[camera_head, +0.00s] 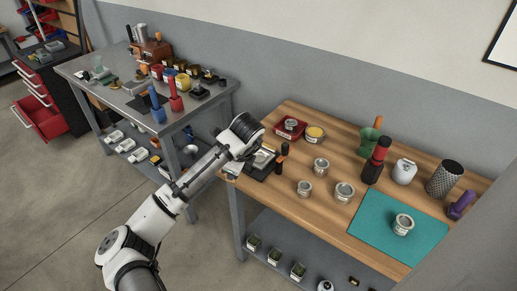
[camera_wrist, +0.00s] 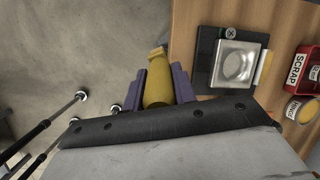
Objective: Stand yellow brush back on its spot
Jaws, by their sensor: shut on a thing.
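In the wrist view, the yellow brush (camera_wrist: 158,88) is between the purple fingers of my gripper (camera_wrist: 158,90), which is shut on it. The brush shows over the floor, just off the edge of the wooden table. Its lower part is hidden by the gripper body. In the head view my arm's end is above the near left corner of the wooden table; I cannot make out the brush or fingertips there. A blue upright thing (camera_head: 157,107) and a red one (camera_head: 175,95) stand at the front of the grey bench (camera_head: 205,110). I cannot pick out the brush's spot.
On the wooden table (camera_head: 288,208), a scale on a black base (camera_wrist: 237,62) lies close to my gripper, with a red SCRAP bin (camera_wrist: 304,70) beyond. Several tins, a red-and-black grinder (camera_head: 375,162) and a teal mat (camera_head: 385,238) are further right. A gap separates bench and table.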

